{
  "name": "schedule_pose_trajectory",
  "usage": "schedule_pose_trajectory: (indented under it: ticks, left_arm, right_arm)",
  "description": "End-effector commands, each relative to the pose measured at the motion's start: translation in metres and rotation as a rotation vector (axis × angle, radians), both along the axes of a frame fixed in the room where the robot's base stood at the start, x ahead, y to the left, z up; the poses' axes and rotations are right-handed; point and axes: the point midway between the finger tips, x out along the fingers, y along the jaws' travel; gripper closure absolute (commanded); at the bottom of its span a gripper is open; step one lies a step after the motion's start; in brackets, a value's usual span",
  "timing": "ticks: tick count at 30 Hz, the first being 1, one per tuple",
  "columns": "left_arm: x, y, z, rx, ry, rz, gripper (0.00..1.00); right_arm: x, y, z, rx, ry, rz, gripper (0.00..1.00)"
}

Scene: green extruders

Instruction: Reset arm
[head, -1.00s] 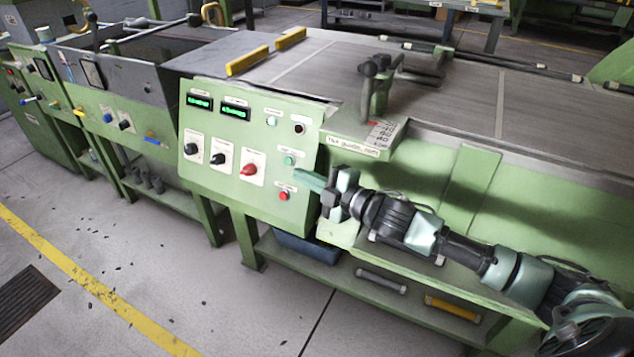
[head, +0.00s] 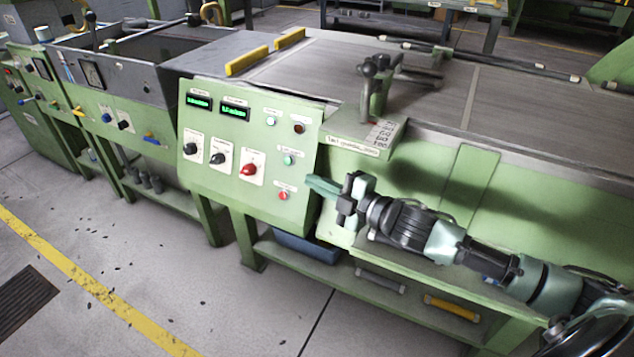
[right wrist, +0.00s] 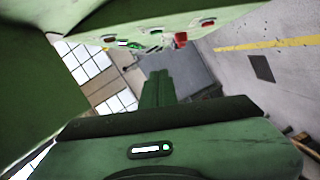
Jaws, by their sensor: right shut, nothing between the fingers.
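My right arm comes in from the lower right in the head view. Its gripper (head: 322,187) is shut and empty, pointing left, close to the right edge of the green control panel (head: 222,178). The fingers look just right of the red button (head: 283,196) and green button (head: 289,160); I see a small gap in the picture. The right wrist view shows the shut fingers (right wrist: 158,88) in the middle, with the panel's red knob (right wrist: 181,39) beyond and above them. My left gripper is in neither view.
A conveyor table (head: 420,90) with a black lever (head: 374,75) lies above my right arm. A shelf (head: 330,272) with a blue bin (head: 307,247) and a yellow-handled tool (head: 452,307) lies below. The floor at left is open, with a yellow line (head: 90,285).

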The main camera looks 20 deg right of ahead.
Motion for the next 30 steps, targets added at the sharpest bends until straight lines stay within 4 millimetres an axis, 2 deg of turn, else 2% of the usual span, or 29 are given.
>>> schedule_pose_trajectory:
  ticks: [8,11,14,17,21,25,30]
  left_arm:
    - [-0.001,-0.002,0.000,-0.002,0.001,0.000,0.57]
    - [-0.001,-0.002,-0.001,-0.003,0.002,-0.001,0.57]
    - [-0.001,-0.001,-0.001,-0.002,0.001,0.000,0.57]
    - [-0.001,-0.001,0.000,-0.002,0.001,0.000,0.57]
    - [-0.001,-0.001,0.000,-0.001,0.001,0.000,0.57]
    - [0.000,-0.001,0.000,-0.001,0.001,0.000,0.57]
    - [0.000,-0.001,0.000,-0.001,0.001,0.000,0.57]
  right_arm:
    - [0.000,0.001,-0.001,0.004,0.005,-0.003,1.00]
    - [-0.006,0.007,-0.014,0.038,0.052,-0.031,1.00]
    - [-0.022,0.020,-0.044,0.121,0.172,-0.109,1.00]
    - [-0.054,0.033,-0.085,0.237,0.356,-0.240,1.00]
    - [-0.116,0.041,-0.136,0.389,0.639,-0.461,1.00]
    - [-0.170,0.042,-0.165,0.479,0.837,-0.630,1.00]
    - [-0.230,0.043,-0.185,0.556,1.031,-0.800,1.00]
